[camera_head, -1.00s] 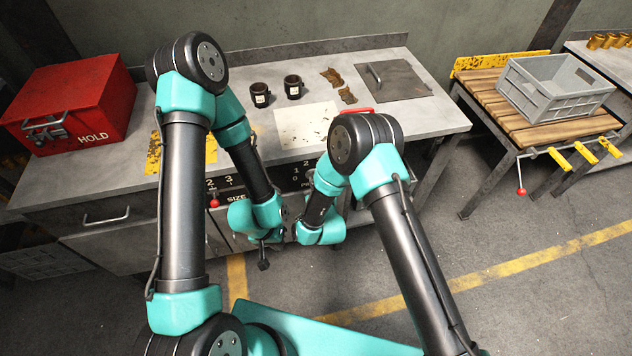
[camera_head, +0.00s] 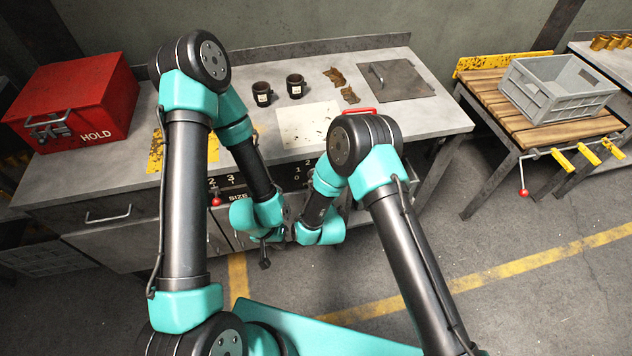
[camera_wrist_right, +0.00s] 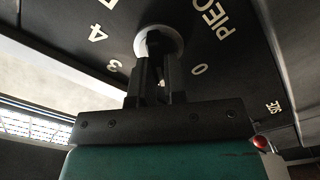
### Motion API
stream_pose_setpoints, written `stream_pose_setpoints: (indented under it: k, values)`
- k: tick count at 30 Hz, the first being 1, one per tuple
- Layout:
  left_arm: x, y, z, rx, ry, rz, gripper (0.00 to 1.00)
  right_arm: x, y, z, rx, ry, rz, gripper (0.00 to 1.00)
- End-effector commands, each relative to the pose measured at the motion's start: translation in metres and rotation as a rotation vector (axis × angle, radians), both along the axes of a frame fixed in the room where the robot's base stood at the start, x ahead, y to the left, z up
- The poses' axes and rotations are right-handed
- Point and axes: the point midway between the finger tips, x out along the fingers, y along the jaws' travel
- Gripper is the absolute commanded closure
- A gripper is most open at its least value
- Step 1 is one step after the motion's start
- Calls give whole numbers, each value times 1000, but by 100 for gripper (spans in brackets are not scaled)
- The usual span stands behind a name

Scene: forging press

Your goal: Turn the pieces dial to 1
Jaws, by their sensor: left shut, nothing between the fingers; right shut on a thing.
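The pieces dial (camera_wrist_right: 160,40) is a round pale disc with a dark knob on a black panel, seen in the right wrist view. The numbers 4, 3 and 0 and part of the word PIECES stand around it. My right gripper (camera_wrist_right: 153,62) is shut on the knob; its fingers and body hide the numbers between 3 and 0, and I cannot tell where the dial points. In the head view the panel (camera_head: 298,172) is partly covered by my arms. My left gripper (camera_head: 265,263) is shut and empty, hanging low in front of the bench, apart from the panel.
On the bench (camera_head: 435,115) are a red HOLD box (camera_head: 75,100), two dark cups (camera_head: 262,94) and a white plate (camera_head: 308,124). A grey crate (camera_head: 555,88) stands on a wooden table at right.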

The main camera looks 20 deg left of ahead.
Motion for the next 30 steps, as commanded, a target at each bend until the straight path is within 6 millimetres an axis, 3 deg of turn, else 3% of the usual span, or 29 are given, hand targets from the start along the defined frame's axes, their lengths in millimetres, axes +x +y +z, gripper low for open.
stream_pose_setpoints:
  k: [21,22,30]
  values:
    - [0,0,0,0,0,0,100,-1,0,-1,-98,-51,-1,100]
    - [0,0,0,0,0,0,100,-1,0,-1,-98,-51,-1,86]
    - [0,0,0,0,0,0,100,0,0,-1,-97,-52,-1,62]
